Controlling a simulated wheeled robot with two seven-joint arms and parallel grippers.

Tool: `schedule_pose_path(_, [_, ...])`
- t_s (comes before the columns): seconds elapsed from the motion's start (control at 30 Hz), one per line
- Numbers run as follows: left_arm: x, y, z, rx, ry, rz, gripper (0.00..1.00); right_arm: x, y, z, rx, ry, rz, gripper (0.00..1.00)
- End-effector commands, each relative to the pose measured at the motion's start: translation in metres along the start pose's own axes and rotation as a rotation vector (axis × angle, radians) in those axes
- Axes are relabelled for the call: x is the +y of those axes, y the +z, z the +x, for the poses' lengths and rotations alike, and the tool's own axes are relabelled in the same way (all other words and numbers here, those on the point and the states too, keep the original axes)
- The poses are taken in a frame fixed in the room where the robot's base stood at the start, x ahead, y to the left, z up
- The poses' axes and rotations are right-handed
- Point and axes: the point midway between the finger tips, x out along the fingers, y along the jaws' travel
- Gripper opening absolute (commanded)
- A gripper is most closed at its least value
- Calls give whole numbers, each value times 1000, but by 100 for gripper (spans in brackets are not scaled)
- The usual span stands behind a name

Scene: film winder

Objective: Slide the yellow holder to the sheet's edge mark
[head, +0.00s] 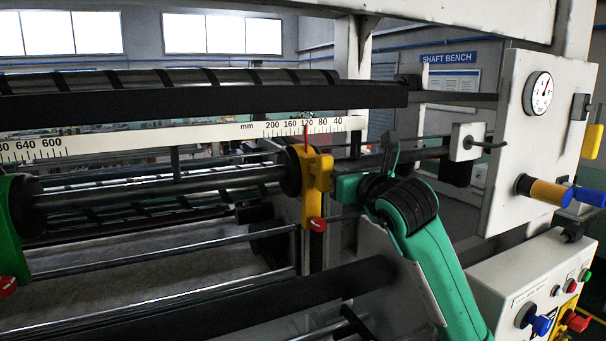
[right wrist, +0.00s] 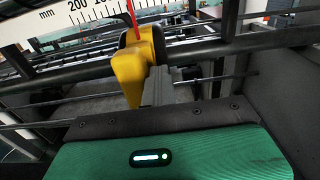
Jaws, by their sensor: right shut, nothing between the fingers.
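The yellow holder (head: 312,176) sits on the horizontal shaft in the middle of the head view, with a red knob (head: 317,224) below it. Its red pointer (head: 306,131) stands near 120 on the white mm scale (head: 230,130). A faint reddish patch lies behind the pointer's right side; I cannot tell whether it is the sheet's edge mark. My right gripper (head: 347,188) is close on the holder's right side. In the right wrist view the shut grey fingers (right wrist: 159,84) are beside the yellow holder (right wrist: 132,74), not around it; contact is unclear. My left gripper is out of view.
A green holder (head: 12,225) with a red knob stands at the far left of the shaft. A white end frame (head: 530,140) with a gauge closes off the right. The shaft left of the yellow holder is clear.

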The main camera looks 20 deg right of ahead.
Motion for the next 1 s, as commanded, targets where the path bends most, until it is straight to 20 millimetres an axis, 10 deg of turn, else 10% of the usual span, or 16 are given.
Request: schedule_pose_path(1.0, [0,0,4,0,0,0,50,16,0,0,0,2,0,0])
